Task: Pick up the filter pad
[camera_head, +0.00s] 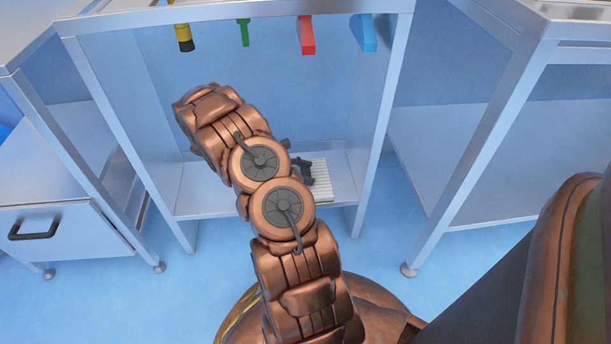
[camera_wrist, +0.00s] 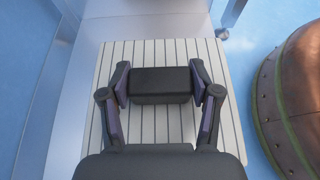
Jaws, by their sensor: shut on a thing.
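In the wrist view a black rectangular block, which I take to be the filter pad (camera_wrist: 160,85), sits between the two fingers of my gripper (camera_wrist: 160,88). The fingers press on its left and right ends. The block is over a white slatted board (camera_wrist: 149,50); I cannot tell whether it touches the board. In the head view my gripper (camera_head: 307,172) shows only partly beside my arm, over the slatted board (camera_head: 321,188) on the low shelf. The block cannot be made out there.
The metal frame's low shelf (camera_head: 190,190) holds the board. A yellow-black tool (camera_head: 183,32), a green one (camera_head: 244,32), a red one (camera_head: 306,36) and a blue one (camera_head: 364,33) hang above. A drawer cabinet (camera_head: 60,240) stands left, another metal bench (camera_head: 470,190) right.

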